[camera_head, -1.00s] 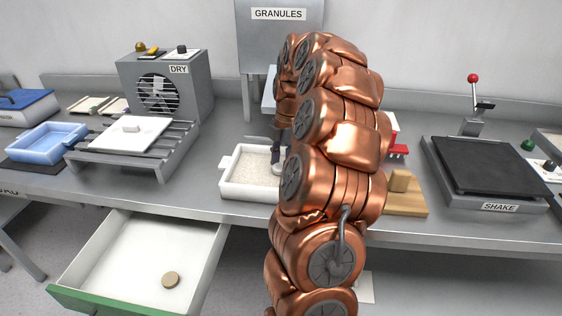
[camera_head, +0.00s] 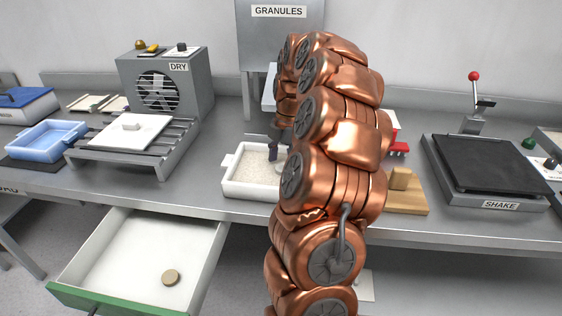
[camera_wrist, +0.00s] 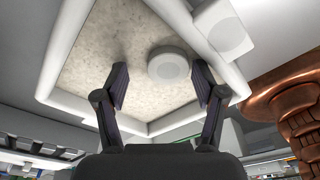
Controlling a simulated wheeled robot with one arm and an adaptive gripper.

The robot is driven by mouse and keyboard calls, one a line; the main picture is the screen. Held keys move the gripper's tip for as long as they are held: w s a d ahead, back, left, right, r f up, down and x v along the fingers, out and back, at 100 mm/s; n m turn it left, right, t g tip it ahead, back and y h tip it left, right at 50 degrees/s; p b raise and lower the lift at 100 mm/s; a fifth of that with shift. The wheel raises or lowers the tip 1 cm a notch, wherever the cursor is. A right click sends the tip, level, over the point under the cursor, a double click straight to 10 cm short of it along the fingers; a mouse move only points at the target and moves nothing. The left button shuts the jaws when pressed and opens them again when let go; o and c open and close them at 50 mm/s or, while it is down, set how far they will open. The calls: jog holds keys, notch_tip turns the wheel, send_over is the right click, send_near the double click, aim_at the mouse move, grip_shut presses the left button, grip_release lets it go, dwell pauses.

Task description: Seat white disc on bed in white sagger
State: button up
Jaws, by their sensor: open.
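The white sagger (camera_head: 231,187) stands on the bench, partly hidden behind my arm. Its wall (camera_wrist: 62,50) frames a pale, speckled granule bed (camera_wrist: 100,45) in the wrist view. The round white disc (camera_wrist: 168,65) appears to lie flat on that bed, towards the right wall. My gripper (camera_wrist: 160,72) is open over the bed, its two dark fingers apart. The disc shows between the fingertips, nearer the right one, and is not gripped.
The DRY unit (camera_head: 165,85) and a rack (camera_head: 165,150) with a white plate stand left, beside a blue tray (camera_head: 45,140). The SHAKE table (camera_head: 490,165) and a wooden block (camera_head: 405,190) are right. An open drawer (camera_head: 130,250) below holds a tan disc (camera_head: 171,277).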

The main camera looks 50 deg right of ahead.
jog(key=shift+r, duration=0.1)
notch_tip(320, 180, up, 12)
jog(key=d, duration=0.1)
jog(key=shift+s+d, duration=0.2)
jog(key=shift+d, duration=0.2)
dwell(0.5)
